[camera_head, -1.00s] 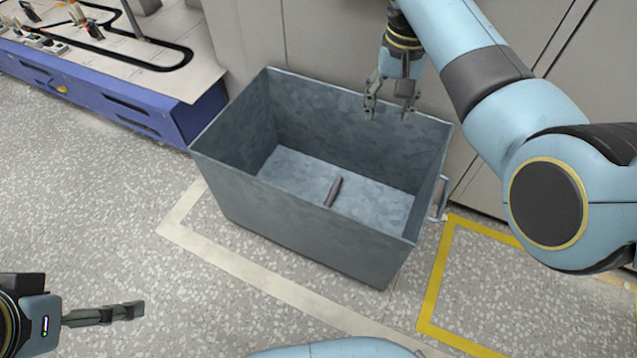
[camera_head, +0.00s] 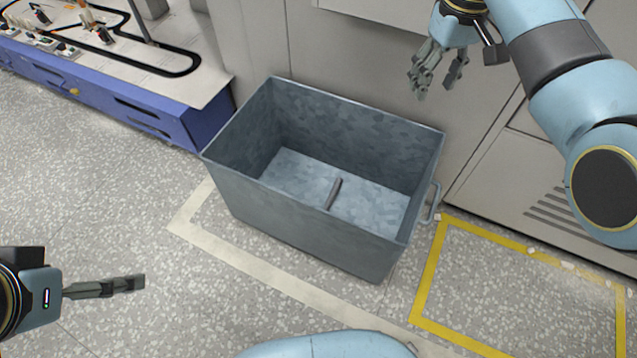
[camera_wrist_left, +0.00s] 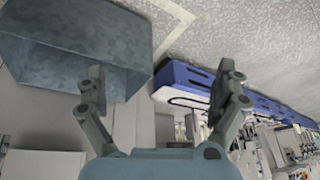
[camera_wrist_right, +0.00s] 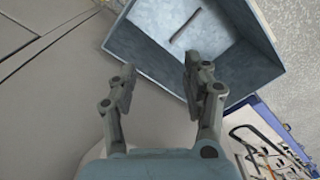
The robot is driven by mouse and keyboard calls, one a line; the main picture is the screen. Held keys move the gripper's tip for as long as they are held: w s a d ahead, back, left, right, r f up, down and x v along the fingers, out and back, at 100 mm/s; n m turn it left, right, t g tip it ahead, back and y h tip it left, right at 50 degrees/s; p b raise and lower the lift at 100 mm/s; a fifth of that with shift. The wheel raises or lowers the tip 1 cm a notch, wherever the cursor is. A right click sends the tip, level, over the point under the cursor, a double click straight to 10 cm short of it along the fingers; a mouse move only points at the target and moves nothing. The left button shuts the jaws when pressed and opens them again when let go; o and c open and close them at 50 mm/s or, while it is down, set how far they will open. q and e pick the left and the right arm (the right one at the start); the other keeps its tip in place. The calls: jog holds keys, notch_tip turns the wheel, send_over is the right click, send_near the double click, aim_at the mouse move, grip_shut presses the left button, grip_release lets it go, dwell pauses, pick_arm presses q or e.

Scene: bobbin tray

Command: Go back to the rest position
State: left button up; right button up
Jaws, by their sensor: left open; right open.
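My right gripper (camera_head: 437,68) is open and empty, up beyond the back right corner of a grey metal bin (camera_head: 300,225). Its fingers also show spread in the right wrist view (camera_wrist_right: 160,85), with the bin beyond them. A small dark bar-shaped object (camera_head: 334,193) lies on the bin floor; it also shows in the right wrist view (camera_wrist_right: 186,25). My left gripper (camera_head: 140,283) is at the lower left over the floor, apart from the bin. In the left wrist view its fingers (camera_wrist_left: 165,80) are spread with nothing between them.
A blue-sided workbench (camera_head: 150,105) with a black track on top stands at the upper left. Grey cabinets (camera_head: 350,55) stand behind the bin. Yellow tape (camera_head: 428,275) marks the floor at the right. The floor left of the bin is clear.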

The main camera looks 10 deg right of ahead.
pick_arm(q)
jog(key=s+a+f+g+p, duration=0.15)
jog(key=s+f, duration=0.25)
jog(key=f, duration=0.7)
jog(key=s+a+f+g+p, duration=0.15)
jog(key=s+f, duration=0.25)
jog(key=f, duration=0.7)
jog(key=s+f, duration=0.5)
jog(key=s, duration=0.4)
jog(key=s+a+f+g, duration=0.1)
jog(key=s+f, duration=0.5)
jog(key=s, duration=0.3)
jog(key=shift+a+f+y+b, duration=0.15)
jog(key=shift+f+y+b, duration=0.05)
jog(key=shift+y+b, duration=0.1)
pick_arm(e)
jog(key=s+d+f, duration=0.1)
jog(key=s+f, duration=1.1)
jog(key=s, duration=0.5)
jog(key=s+d+f+m, duration=0.1)
jog(key=s+f, duration=1.1)
jog(key=s, duration=0.6)
jog(key=s+d+f+h, duration=0.1)
jog(key=s+d+f, duration=0.1)
jog(key=s+f, duration=1)
jog(key=shift+s, duration=3.1)
